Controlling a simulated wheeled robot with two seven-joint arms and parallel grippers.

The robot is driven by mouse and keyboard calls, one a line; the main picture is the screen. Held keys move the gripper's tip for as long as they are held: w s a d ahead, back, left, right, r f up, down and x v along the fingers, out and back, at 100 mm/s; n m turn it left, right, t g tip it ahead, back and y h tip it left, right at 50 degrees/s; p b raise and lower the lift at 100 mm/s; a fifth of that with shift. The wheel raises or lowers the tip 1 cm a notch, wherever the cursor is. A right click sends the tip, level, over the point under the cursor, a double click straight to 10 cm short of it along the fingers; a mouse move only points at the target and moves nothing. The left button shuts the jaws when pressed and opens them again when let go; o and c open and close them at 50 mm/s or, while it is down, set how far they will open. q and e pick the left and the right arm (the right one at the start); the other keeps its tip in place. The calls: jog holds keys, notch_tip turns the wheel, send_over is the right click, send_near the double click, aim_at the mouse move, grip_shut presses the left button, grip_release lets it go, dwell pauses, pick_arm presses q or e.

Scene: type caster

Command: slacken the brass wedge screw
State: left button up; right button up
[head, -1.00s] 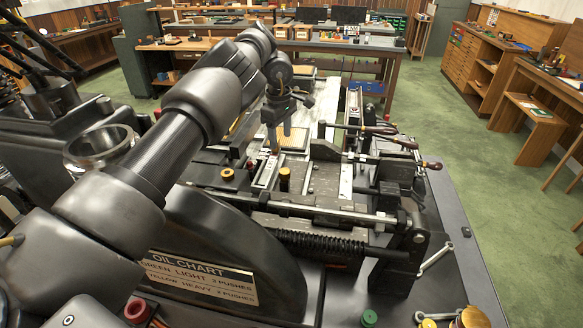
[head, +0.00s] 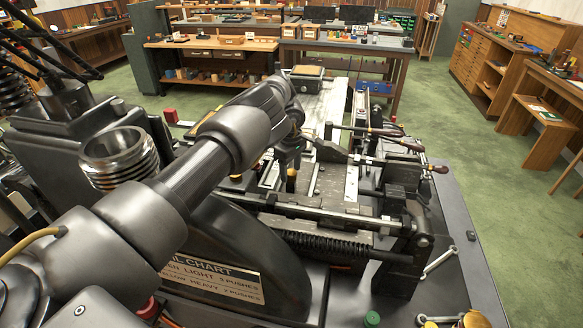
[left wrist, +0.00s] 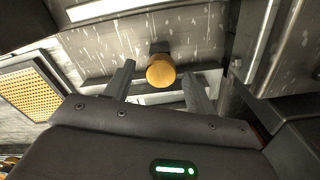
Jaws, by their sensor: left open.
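The round brass screw head (left wrist: 160,71) sits on a short dark stem at the scratched grey metal, in the upper middle of the left wrist view. My left gripper (left wrist: 160,88) is open, with one finger on each side of the brass head's line. I see no contact, and the gap in depth is hard to judge. In the head view my left gripper (head: 288,160) is over the middle of the machine bed, and a small brass piece (head: 291,174) shows just below it, partly hidden. My right gripper is not seen.
Wood-handled levers (head: 385,133) stick out to the right of the gripper. A long steel bar (head: 320,211) crosses in front. A yellow perforated panel (left wrist: 32,94) lies at left in the wrist view. A wrench (head: 438,261) rests on the dark table at right.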

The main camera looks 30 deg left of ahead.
pick_arm(q)
jog(key=shift+f, duration=0.2)
jog(key=c, duration=1)
jog(key=shift+o, duration=0.2)
jog(key=shift+n, duration=0.3)
